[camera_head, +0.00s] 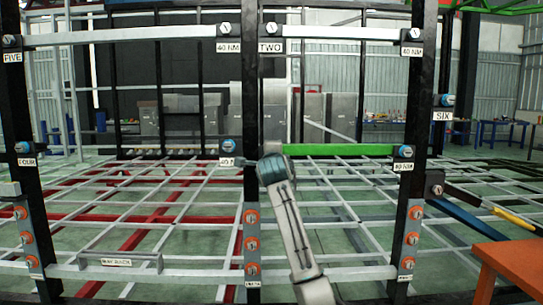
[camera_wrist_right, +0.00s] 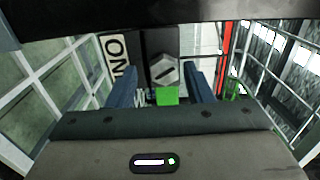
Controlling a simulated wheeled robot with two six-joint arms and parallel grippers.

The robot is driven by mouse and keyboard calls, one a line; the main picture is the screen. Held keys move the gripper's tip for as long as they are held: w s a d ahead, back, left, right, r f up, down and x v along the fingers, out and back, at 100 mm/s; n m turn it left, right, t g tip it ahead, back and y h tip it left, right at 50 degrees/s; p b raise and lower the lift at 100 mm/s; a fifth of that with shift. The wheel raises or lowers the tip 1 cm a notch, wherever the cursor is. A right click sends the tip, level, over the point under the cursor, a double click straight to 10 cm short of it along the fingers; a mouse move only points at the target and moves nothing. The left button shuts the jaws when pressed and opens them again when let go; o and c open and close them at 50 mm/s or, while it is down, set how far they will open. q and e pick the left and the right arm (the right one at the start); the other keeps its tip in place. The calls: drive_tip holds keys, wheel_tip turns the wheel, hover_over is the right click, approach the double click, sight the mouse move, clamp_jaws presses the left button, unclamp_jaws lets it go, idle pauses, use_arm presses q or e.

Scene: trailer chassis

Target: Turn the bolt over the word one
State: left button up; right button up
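In the right wrist view, a grey hexagonal bolt head (camera_wrist_right: 165,71) with a dark slot sits on a dark plate. A white label (camera_wrist_right: 116,58) with large letters, turned sideways and partly cut off, stands to its left; the letters N and O show. My right gripper (camera_wrist_right: 164,88) is open, with a blue finger on each side just short of the bolt. I cannot tell whether they touch it. In the head view, my right arm reaches up to the middle post, and its wrist (camera_head: 272,168) hides the bolt and label there. My left gripper is out of view.
The black middle post (camera_head: 250,105) and right post (camera_head: 417,165) carry several bolts and labels, including TWO (camera_head: 270,46). A green bar (camera_head: 345,150) runs between them and its green end (camera_wrist_right: 167,96) shows by the fingers. An orange table (camera_head: 515,262) stands at lower right.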

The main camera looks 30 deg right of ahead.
drive_tip(key=shift+s+a+r, duration=0.1)
drive_tip(key=shift+r, duration=0.1)
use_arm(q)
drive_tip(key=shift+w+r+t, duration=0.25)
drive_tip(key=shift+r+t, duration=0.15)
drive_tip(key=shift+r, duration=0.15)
use_arm(e)
drive_tip(key=v, duration=1)
drive_tip(key=shift+s+f, duration=0.2)
drive_tip(key=shift+s, duration=0.1)
